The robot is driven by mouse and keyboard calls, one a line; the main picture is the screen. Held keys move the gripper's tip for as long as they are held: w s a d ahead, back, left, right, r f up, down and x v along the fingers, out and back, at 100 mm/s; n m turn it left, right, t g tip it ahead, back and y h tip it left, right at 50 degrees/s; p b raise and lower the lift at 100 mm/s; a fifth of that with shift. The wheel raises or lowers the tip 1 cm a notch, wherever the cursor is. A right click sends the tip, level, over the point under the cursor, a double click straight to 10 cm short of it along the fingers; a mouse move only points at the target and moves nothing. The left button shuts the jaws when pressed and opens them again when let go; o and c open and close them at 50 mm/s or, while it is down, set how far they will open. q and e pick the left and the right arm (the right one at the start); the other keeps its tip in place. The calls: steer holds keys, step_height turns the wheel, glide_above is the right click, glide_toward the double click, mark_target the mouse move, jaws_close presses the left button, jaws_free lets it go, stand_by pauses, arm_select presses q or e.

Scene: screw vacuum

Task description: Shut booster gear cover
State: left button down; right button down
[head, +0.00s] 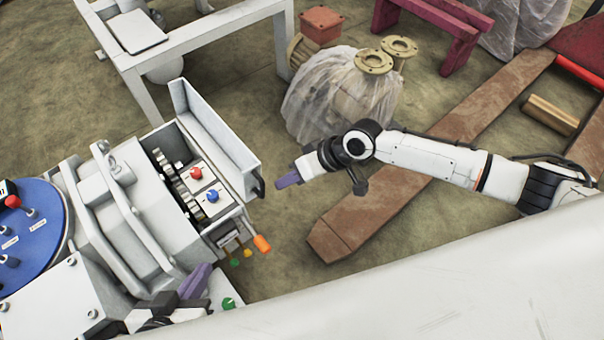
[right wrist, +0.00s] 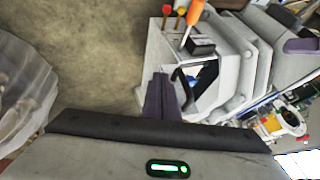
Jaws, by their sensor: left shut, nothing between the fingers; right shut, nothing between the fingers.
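The booster gear cover (head: 215,135) is a pale grey, trough-shaped lid standing open along the far side of the gear housing. The gears (head: 172,172) and two switch blocks with a red and a blue knob (head: 212,195) are exposed. A black handle (head: 258,187) sits at the cover's near right end; a black hooked part, likely this handle, shows in the right wrist view (right wrist: 184,86). My right gripper (head: 281,183), purple-fingered, is shut and empty, just right of that handle; contact is unclear. My left gripper (head: 190,285) is shut and empty, low at the machine's near side.
An orange-handled lever (head: 262,243) and small coloured knobs stick out at the machine's front right corner. A blue disc (head: 30,235) is at the left. A plastic-wrapped object (head: 325,105) stands behind my right arm.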

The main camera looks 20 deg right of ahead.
steer(key=shift+s+a+r, duration=0.2)
steer(key=shift+a, duration=0.45)
steer(key=shift+s+a+r, duration=0.15)
steer(key=shift+a, duration=0.45)
